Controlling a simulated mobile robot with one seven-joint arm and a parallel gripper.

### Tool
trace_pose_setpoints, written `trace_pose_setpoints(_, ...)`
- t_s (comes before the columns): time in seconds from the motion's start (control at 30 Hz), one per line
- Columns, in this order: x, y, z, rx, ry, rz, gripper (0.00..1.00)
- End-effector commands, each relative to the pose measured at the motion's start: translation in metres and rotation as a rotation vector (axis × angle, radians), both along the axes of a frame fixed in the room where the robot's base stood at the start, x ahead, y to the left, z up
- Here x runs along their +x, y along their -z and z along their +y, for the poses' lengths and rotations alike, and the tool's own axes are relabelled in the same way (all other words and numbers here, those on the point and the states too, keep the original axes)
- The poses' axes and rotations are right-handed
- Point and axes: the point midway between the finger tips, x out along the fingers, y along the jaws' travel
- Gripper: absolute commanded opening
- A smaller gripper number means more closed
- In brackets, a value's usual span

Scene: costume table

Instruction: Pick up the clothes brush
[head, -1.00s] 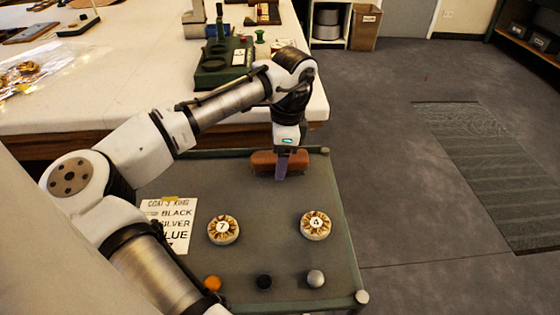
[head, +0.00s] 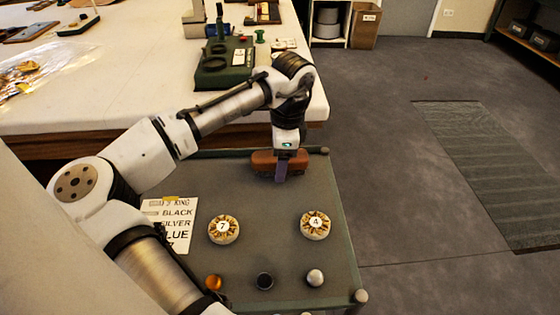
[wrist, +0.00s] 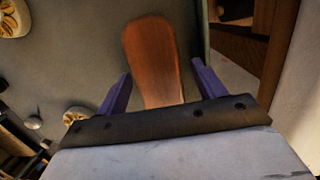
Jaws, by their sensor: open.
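The clothes brush (head: 264,164) has a reddish-brown wooden body and lies near the far edge of the grey-green tray table. In the wrist view the brush (wrist: 153,62) runs up from between the fingers, its near end hidden by my gripper's dark body. My gripper (head: 281,172) is open and points down at the brush. In the wrist view its two purple fingers (wrist: 158,84) stand apart, one on each side of the brush. I see gaps between the brush and both fingers.
On the table top (head: 265,215) lie a lettered card (head: 178,222), a disc marked 7 (head: 223,229) and a disc marked 4 (head: 315,224). Orange, black and silver knobs line the near edge. A large white table (head: 80,105) stands behind.

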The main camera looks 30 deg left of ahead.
Motion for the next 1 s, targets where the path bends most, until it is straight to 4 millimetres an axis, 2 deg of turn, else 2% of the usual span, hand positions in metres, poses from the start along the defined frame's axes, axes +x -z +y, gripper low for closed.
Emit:
trace_pose_setpoints(0.07,0.0,0.0,0.0,0.0,0.0,0.0,0.68)
trace_pose_setpoints(0.43,0.0,0.0,0.0,0.0,0.0,0.0,0.19)
trace_pose_setpoints(0.87,0.0,-0.005,0.001,0.005,-0.002,0.001,0.19)
trace_pose_setpoints(1.0,0.001,-0.04,0.0,0.0,-0.001,-0.002,0.19)
